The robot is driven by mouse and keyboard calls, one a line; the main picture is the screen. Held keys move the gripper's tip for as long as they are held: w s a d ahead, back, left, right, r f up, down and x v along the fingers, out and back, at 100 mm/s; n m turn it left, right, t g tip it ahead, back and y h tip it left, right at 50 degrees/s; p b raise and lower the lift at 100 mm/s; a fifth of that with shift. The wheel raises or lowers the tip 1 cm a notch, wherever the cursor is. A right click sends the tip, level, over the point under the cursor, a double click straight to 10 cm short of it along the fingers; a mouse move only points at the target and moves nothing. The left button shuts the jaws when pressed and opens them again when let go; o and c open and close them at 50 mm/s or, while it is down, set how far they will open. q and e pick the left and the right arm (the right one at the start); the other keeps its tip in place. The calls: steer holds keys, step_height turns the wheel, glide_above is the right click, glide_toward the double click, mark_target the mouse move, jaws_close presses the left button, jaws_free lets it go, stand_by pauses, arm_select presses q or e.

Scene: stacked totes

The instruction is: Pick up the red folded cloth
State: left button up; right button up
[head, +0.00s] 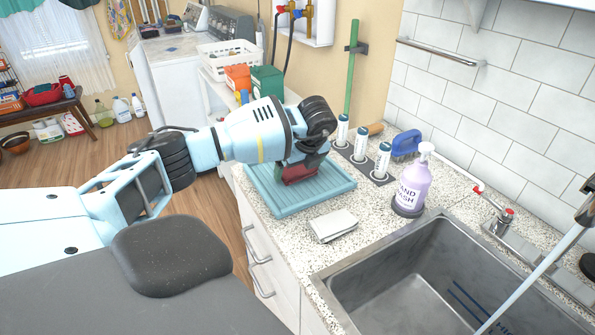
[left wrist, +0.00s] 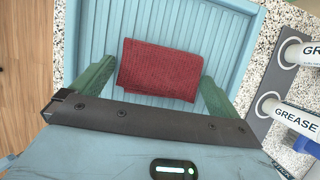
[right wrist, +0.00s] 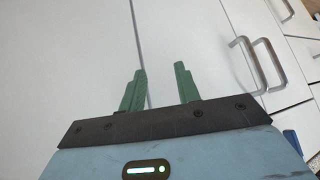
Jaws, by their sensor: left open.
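The red folded cloth (left wrist: 160,69) lies on the ribbed blue tray (left wrist: 189,24) in the left wrist view. In the head view the cloth (head: 300,173) is partly hidden by my left gripper (head: 303,165), which is over the tray (head: 318,197). My left gripper (left wrist: 156,87) is open, with one green finger on each side of the cloth's near part. I cannot tell whether the fingers touch it. My right gripper (right wrist: 160,88) is open and empty, facing white cabinet fronts, and is not in the head view.
A folded white cloth (head: 334,225) lies on the counter in front of the tray. Several grease tubes stand in a grey holder (head: 352,161) right of the tray. A hand wash bottle (head: 413,182) and a steel sink (head: 405,275) are further right.

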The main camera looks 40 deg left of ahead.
mark_target(299, 168)
arm_select(q)
steer(key=c, duration=0.7)
steer(key=shift+r, duration=0.15)
steer(key=shift+r, duration=0.6)
step_height(299, 168, up, 2)
steer(key=shift+w+r, duration=0.1)
steer(key=shift+r, duration=0.05)
steer(key=s+d, duration=0.2)
steer(key=s, duration=0.3)
steer(key=s+d, duration=0.2)
steer(key=s, duration=0.2)
steer(key=s+d+r, duration=0.1)
steer(key=s+d, duration=0.1)
steer(key=s, duration=0.3)
steer(key=shift+s+d+r, duration=0.1)
steer(key=shift+s+d, duration=0.25)
